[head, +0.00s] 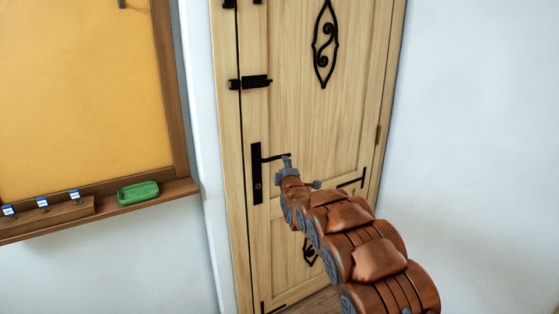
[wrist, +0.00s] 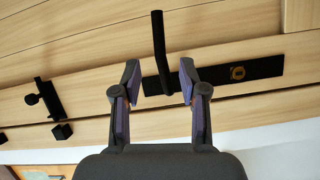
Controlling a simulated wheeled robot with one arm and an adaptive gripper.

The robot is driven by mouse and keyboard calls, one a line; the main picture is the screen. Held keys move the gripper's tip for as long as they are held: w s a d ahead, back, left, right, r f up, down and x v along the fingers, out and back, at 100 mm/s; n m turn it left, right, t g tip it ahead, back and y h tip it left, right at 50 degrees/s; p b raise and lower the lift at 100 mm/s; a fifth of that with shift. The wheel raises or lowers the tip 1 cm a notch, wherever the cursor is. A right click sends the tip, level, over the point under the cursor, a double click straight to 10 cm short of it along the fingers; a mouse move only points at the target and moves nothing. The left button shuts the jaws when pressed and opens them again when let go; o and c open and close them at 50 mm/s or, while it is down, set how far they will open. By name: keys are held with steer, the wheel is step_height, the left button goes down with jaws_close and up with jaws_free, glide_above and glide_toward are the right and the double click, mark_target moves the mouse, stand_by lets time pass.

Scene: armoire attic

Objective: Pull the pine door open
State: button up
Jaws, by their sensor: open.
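The pine door (head: 300,120) stands in its frame and looks shut. Its black handle plate (head: 257,173) is near the left edge, with a lever (head: 272,157) pointing right. In the wrist view the plate (wrist: 230,72) lies across the picture and the lever (wrist: 159,45) points up. My gripper (head: 287,160) is at the lever's right end in the head view. In the wrist view my gripper (wrist: 159,76) is open, a finger on each side of the lever. I cannot tell whether either finger touches it.
A black bolt (head: 250,82) sits on the door above the handle, and a keyhole (wrist: 237,72) is in the plate. Bare wall (head: 480,150) is on the right.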

mark_target(280, 158)
steer(key=shift+w+a+f+t+p, duration=0.15)
steer(key=shift+w+a+p, duration=0.1)
steer(key=shift+w, duration=0.5)
steer(key=shift+w+a+r+t+p, duration=0.15)
steer(key=shift+w+a, duration=0.1)
steer(key=shift+w, duration=0.5)
steer(key=shift+w+a, duration=0.15)
steer(key=shift+w, duration=0.75)
steer(key=shift+w+a+r+p, duration=0.1)
steer(key=shift+w+p, duration=0.15)
steer(key=shift+w, duration=0.35)
steer(key=shift+w+a+f+p, duration=0.1)
steer(key=shift+w+p, duration=0.1)
steer(key=shift+w, duration=0.35)
steer(key=shift+w+a+r+p, duration=0.1)
steer(key=shift+w+p, duration=0.15)
steer(key=shift+w, duration=0.35)
jaws_close()
